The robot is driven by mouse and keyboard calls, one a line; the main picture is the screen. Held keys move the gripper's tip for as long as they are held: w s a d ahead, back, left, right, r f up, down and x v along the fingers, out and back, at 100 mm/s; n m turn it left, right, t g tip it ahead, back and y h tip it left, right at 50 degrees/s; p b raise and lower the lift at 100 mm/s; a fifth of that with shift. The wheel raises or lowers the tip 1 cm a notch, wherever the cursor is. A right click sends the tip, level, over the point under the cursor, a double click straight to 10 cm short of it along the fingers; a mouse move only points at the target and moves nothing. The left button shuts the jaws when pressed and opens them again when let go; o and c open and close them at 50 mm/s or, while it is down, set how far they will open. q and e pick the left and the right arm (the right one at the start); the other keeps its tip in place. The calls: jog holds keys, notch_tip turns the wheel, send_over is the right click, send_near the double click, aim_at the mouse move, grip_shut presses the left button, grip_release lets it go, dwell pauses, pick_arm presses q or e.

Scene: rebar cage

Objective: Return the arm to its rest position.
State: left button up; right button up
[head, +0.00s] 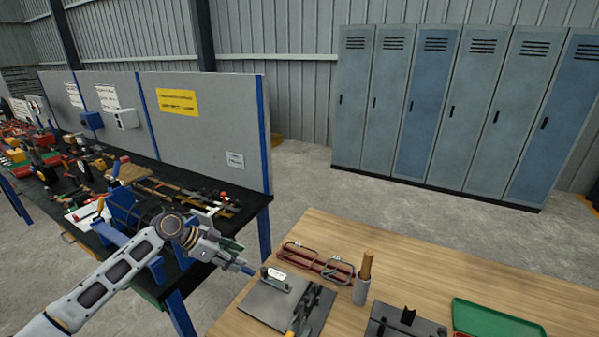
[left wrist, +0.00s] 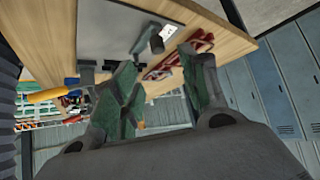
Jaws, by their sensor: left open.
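My left arm comes in from the lower left of the head view. My left gripper (head: 236,260) is over the left edge of the wooden table (head: 318,232), near the grey plate. In the left wrist view its two green-padded fingers (left wrist: 165,95) are spread apart with nothing between them. My right gripper is not in either view.
On the table are a grey plate (head: 262,305), a red rack with bent wire pieces (head: 318,262), a cup with a wooden handle (head: 362,290) and a green tray (head: 497,320). A cluttered workbench (head: 262,203) stands left. Lockers (head: 440,110) line the back. Floor between is clear.

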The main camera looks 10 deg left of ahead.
pick_arm(q)
jog(key=s+a+f+n+y, duration=0.1)
jog(key=a+f+n+y, duration=0.15)
jog(key=f, duration=0.75)
jog(key=s+a+f+n+t+y, duration=0.1)
jog(key=a+f+n, duration=0.2)
jog(key=f, duration=0.8)
jog(key=s+a+f+n+y, duration=0.1)
jog(key=a+f+n, duration=0.15)
jog(key=f, duration=0.75)
jog(key=s+a+f+n+g+y, duration=0.1)
jog(key=s+a+f+n+y, duration=0.15)
jog(key=s+f, duration=1.35)
jog(key=s+d+f+g, duration=0.1)
jog(key=s+d+f, duration=0.3)
jog(key=s, duration=0.7)
jog(key=s+d+f+g, duration=0.1)
jog(key=s+d+f, duration=0.3)
jog(key=s+f, duration=0.3)
jog(key=s+d+f+g+y, duration=0.1)
jog(key=s+d+f, duration=0.2)
jog(key=s, duration=1.2)
notch_tip(320, 180, down, 2)
jog(key=shift+s+d+f, duration=0.15)
jog(key=shift+d, duration=0.25)
